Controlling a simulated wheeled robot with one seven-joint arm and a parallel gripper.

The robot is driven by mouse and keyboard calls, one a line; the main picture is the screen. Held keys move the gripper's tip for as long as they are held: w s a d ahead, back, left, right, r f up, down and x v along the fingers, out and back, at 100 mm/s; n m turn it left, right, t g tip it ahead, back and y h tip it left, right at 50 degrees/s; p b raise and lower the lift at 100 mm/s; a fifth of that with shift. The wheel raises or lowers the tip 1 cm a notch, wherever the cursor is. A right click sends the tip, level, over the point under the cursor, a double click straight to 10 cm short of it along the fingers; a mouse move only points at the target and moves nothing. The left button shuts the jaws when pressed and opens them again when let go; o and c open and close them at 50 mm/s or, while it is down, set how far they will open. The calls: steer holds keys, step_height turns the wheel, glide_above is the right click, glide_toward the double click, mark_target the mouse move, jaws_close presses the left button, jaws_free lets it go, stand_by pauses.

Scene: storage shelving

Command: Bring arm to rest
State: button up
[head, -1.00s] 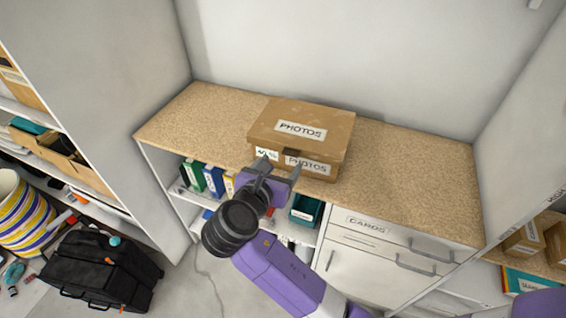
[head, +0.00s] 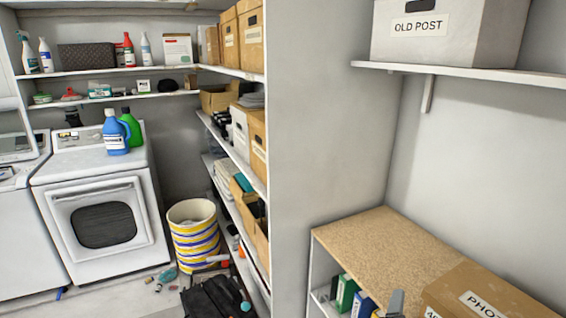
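Only a small grey tip of my gripper (head: 396,303) shows at the bottom edge of the head view, just left of the brown PHOTOS box (head: 480,297). The rest of the gripper and my arm are out of frame. Whether the fingers are open or shut does not show. The PHOTOS box sits on the speckled tan countertop (head: 385,240), cut off by the bottom edge. I cannot tell whether the gripper tip touches it.
A white shelf (head: 450,75) with an OLD POST box (head: 440,28) is above the counter. Binders (head: 346,293) stand below it. At left are a dryer (head: 105,215), a striped basket (head: 194,235), a black bag (head: 212,298) and small items on the floor.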

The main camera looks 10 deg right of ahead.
steer(key=s+a+f+m+t+y+b, duration=0.2)
steer(key=s+a+f+m+t+y, duration=0.2)
steer(key=s+a+m+y, duration=0.55)
steer(key=s+f+m+b, duration=0.1)
steer(key=s+m+b, duration=0.1)
steer(key=s, duration=1.1)
steer(key=s+f+m+g+h+b, duration=0.1)
steer(key=s+m, duration=0.4)
steer(key=s, duration=0.8)
steer(key=shift+s+d+f+b, duration=0.25)
steer(key=shift+s+f+b, duration=0.05)
steer(key=shift+f+b, duration=0.1)
steer(key=shift+m, duration=0.25)
